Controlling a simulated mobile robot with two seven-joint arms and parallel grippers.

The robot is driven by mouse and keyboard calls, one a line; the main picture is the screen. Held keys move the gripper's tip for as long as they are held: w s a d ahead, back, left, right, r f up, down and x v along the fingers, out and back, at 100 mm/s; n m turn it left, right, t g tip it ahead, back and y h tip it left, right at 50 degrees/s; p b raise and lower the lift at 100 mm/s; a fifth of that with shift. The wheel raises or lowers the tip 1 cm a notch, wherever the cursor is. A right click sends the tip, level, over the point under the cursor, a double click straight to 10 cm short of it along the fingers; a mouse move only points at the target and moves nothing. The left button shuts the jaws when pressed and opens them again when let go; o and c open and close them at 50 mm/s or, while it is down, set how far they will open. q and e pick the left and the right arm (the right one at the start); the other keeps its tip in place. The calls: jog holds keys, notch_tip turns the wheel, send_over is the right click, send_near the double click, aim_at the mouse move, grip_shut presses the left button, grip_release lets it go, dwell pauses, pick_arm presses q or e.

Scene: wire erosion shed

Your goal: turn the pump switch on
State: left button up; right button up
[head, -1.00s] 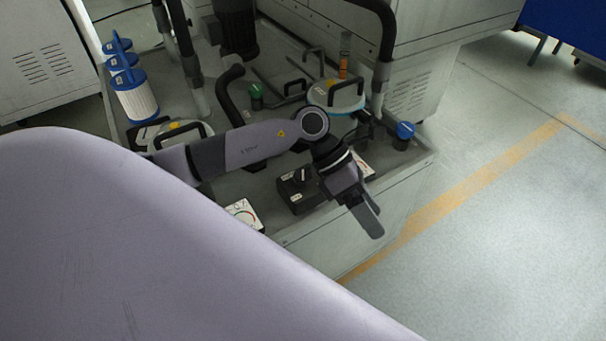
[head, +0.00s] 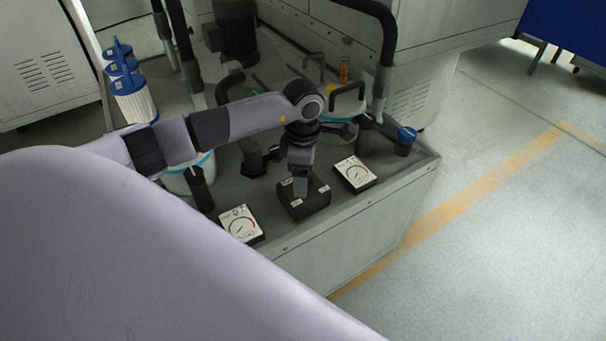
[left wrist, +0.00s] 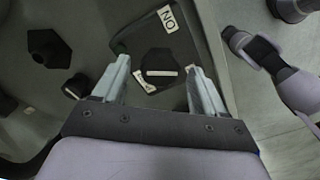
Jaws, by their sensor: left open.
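The pump switch is a dark box (head: 316,202) on the front ledge of the machine between two gauges. In the left wrist view its black rotary knob (left wrist: 159,66) carries a white bar lying about level across the picture. A white "ON" label (left wrist: 167,18) is beyond the knob, with other small labels nearer my fingers. My left gripper (head: 300,190) points down over the box and hides the knob in the head view. In the left wrist view my left gripper (left wrist: 160,82) is open, one finger on either side of the knob; contact cannot be told.
A gauge (head: 240,224) sits left of the box and another gauge (head: 355,173) right of it. A blue-capped post (head: 405,140) stands near the right corner. Blue and white filters (head: 134,100) stand at the back left. The floor (head: 510,215) at right is clear.

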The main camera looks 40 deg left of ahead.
pick_arm(q)
jog(key=shift+f, duration=0.2)
jog(key=c, duration=1.1)
jog(key=shift+o, duration=0.2)
